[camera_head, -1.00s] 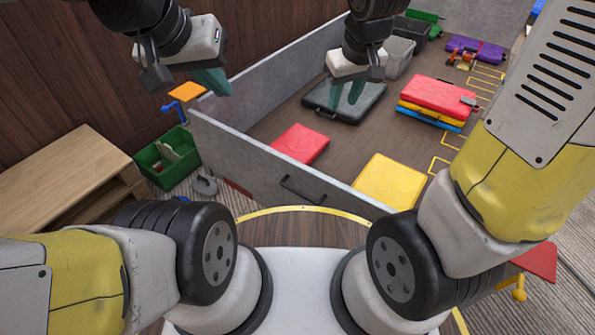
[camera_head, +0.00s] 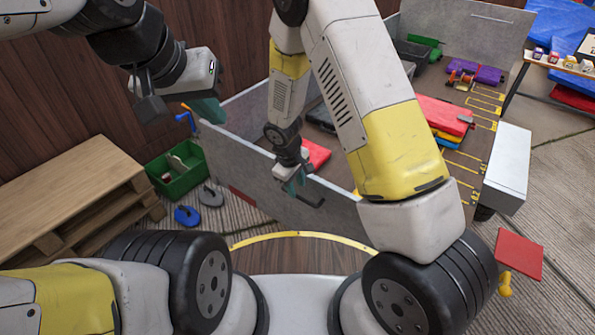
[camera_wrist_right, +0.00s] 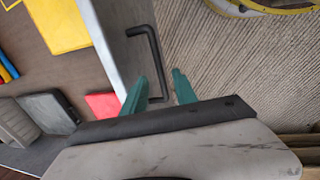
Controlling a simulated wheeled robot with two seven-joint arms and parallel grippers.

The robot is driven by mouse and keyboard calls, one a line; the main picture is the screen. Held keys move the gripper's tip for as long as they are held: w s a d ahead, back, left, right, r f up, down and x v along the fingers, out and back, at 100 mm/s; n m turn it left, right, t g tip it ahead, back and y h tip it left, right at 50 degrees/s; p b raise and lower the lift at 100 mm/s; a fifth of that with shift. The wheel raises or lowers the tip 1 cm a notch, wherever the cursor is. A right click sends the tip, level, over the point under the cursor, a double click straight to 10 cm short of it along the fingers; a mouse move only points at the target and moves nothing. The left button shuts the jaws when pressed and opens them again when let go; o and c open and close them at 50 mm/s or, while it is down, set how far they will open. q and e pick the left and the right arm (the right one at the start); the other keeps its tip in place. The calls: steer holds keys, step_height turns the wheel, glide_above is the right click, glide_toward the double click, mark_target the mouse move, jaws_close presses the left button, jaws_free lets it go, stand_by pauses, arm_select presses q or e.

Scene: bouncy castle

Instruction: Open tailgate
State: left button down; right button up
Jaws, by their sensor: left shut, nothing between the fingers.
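The tailgate (camera_head: 235,160) is the grey front panel of a cargo bed, standing upright between the side walls. Its black handle (camera_head: 312,201) is partly hidden by my right gripper (camera_head: 293,187) in the head view. The handle bar (camera_wrist_right: 154,50) there runs between the two fingertips. I cannot tell whether they touch it. My left gripper (camera_head: 207,110) is shut and empty, above the bed's left front corner.
Coloured cases, including a red one (camera_head: 440,114), lie in the bed. A green crate (camera_head: 178,172) and a wooden pallet (camera_head: 75,190) stand at the left. A white box (camera_head: 508,165) is at the bed's right side. Blue and grey discs lie on the floor near the crate.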

mark_target(299, 196)
steer(key=shift+w+d+f, duration=0.15)
steer(key=shift+f, duration=0.9)
steer(key=shift+w+d+f, duration=0.1)
steer(key=shift+w+f, duration=0.05)
steer(key=shift+f, duration=0.85)
jaws_close()
